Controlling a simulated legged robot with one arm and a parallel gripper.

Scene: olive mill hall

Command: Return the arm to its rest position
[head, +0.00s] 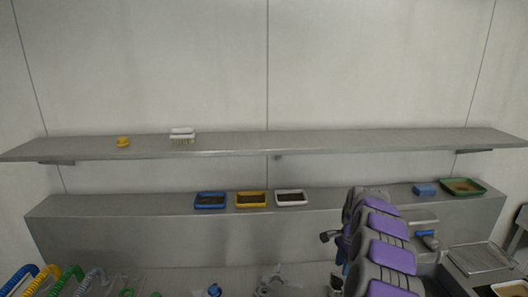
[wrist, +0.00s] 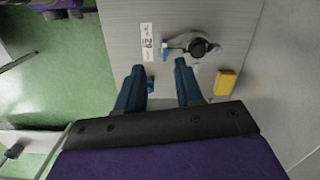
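In the wrist view, my gripper (wrist: 160,66) points at a grey metal surface (wrist: 125,25). Its two dark blue fingers stand well apart, so it is open. A small blue thing shows between the fingers, partly hidden by the left one; I cannot tell what it is, and nothing appears gripped. In the head view, my arm (head: 386,256), with purple and grey links, rises at the lower right in front of the lower ledge. My fingers cannot be made out there.
An upper shelf (head: 330,143) holds a yellow item (head: 122,142) and a white brush (head: 182,135). The lower ledge (head: 120,206) bears blue (head: 210,207), yellow (head: 251,206) and white (head: 291,204) trays, a blue block (head: 425,189) and a green tray (head: 463,193). Coiled hoses (head: 55,280) stand lower left.

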